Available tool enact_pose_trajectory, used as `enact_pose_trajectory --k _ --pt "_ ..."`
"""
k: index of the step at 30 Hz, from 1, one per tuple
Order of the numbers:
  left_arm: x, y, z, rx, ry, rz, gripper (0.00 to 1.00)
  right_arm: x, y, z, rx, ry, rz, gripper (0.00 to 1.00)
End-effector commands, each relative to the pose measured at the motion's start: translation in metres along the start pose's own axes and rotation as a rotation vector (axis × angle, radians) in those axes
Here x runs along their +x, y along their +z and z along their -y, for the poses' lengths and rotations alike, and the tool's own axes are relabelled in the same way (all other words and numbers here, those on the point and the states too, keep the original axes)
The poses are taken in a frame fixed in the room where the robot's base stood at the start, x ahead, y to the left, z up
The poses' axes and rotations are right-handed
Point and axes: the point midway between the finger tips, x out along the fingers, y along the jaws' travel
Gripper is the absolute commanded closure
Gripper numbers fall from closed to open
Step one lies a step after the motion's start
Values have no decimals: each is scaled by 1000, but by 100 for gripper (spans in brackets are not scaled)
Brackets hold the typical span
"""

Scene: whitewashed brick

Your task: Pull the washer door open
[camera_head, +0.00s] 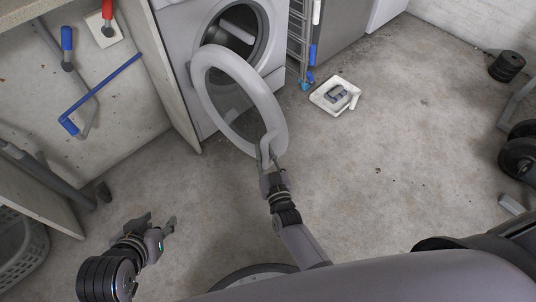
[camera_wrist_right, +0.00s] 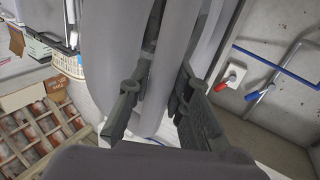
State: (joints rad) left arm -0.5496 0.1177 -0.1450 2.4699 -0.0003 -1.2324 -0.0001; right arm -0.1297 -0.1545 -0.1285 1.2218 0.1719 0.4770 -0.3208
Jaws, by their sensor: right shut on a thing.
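The washer (camera_head: 178,45) stands against the wall at the top of the head view, its round drum opening showing. Its door (camera_head: 264,95), a grey ring with a clear middle, is swung well out from the front. My right gripper (camera_head: 267,150) is shut on the door's rim at its lower right edge. In the right wrist view its two dark fingers (camera_wrist_right: 158,95) sit on either side of a grey part of the door (camera_wrist_right: 102,50). My left gripper (camera_head: 161,222) is open and empty, low over the floor at the lower left, apart from the washer.
A white tray-like item (camera_head: 336,94) lies on the floor right of the washer, near a drying rack (camera_head: 298,40). A concrete panel (camera_head: 168,75) stands left of the washer. A basket (camera_head: 25,250) is at far left; weights (camera_head: 520,155) are at far right. The middle floor is clear.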

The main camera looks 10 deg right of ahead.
Motion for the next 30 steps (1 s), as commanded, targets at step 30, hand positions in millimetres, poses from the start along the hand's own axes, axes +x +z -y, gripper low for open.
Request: enact_pose_trajectory --k 30 --pt "1 -2 0 -1 -1 -5 60 -2 0 1 0 0 -1 64"
